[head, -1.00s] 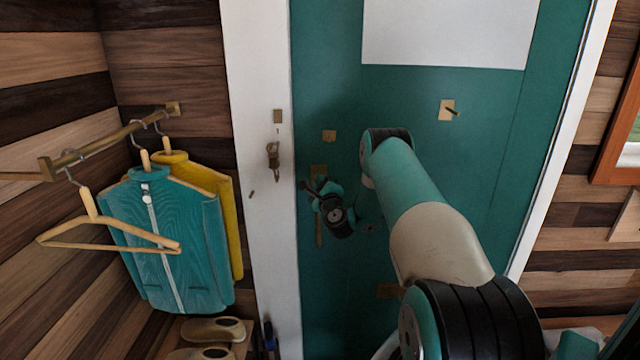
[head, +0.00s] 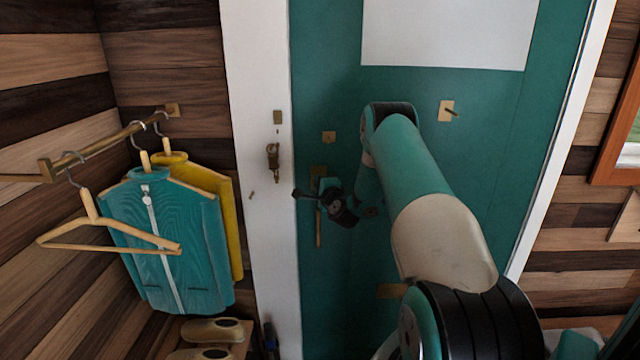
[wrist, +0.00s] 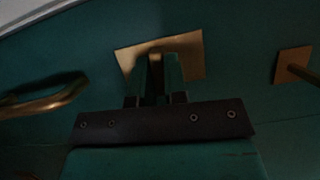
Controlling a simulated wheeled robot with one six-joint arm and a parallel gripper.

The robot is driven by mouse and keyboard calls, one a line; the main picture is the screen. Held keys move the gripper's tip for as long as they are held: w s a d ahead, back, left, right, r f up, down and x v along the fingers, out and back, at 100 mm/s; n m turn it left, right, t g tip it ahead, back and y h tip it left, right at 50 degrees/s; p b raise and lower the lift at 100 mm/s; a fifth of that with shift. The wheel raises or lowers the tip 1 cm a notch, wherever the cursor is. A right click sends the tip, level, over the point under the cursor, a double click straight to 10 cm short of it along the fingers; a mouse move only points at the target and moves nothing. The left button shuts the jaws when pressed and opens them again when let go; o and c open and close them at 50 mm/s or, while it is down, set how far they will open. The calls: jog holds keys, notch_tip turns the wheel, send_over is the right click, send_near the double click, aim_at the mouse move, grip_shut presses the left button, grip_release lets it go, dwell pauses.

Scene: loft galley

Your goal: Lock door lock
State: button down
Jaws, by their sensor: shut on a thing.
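The door lock is a brass plate (head: 318,170) with a small turn piece on the teal door (head: 460,200), near its left edge. In the wrist view the plate (wrist: 190,46) is tilted in the picture, and the brass turn piece (wrist: 156,62) stands between my two fingers. My gripper (wrist: 158,78) is shut on that turn piece. In the head view my gripper (head: 324,188) is at the lower part of the plate; its fingertips are small and partly hidden there.
A brass door handle (head: 318,228) hangs just below the lock; it also shows in the wrist view (wrist: 45,102). A small brass plate with a peg (head: 329,136) is above it. Another (head: 448,110) is to the right. Jackets hang on a rail (head: 105,145) at left.

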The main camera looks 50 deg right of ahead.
jog(key=shift+n, duration=0.5)
jog(key=c, duration=1.2)
grip_release()
jog(key=shift+o, duration=0.2)
jog(key=b+v, duration=1.6)
jog(key=v, duration=0.1)
jog(key=shift+s+r, duration=0.2)
jog(key=shift+r, duration=0.15)
jog(key=shift+a, duration=0.15)
